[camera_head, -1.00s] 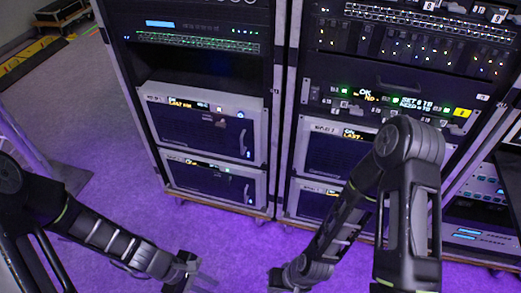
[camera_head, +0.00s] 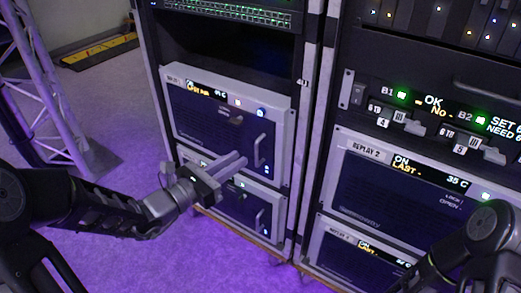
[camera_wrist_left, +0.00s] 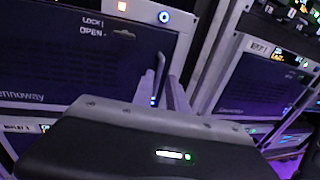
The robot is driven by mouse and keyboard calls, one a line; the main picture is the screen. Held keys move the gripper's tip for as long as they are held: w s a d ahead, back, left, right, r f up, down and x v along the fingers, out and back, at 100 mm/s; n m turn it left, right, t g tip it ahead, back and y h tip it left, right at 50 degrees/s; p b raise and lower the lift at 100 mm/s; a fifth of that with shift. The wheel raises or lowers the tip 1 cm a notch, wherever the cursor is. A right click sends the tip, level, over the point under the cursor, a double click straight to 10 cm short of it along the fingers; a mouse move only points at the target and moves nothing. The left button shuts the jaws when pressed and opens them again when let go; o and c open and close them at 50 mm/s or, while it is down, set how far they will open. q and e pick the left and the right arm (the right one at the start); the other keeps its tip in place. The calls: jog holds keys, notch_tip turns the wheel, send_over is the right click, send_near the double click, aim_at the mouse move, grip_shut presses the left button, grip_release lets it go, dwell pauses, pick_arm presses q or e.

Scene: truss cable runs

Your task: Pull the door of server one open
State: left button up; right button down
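The upper unit in the left rack, which I take as server one (camera_head: 215,118), has a dark door in a light frame, and the door looks shut. Its upright bar handle (camera_head: 259,150) is at the door's right side; it also shows in the left wrist view (camera_wrist_left: 159,72). My right gripper is out of view.
A similar unit (camera_head: 236,207) sits directly below. The right rack holds the REPLAY 2 unit (camera_head: 390,190) and another below it. A truss (camera_head: 40,85) stands at the left. Purple floor (camera_head: 120,150) is open between truss and racks. My right arm is at lower right.

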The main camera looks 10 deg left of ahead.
aim_at(256, 148)
pick_arm(q)
jog(key=shift+w, duration=0.1)
jog(key=b+x, duration=0.2)
jog(key=x, duration=0.5)
jog(key=shift+w+d, duration=0.25)
jog(key=shift+d, duration=0.05)
grip_shut()
dwell(1.2)
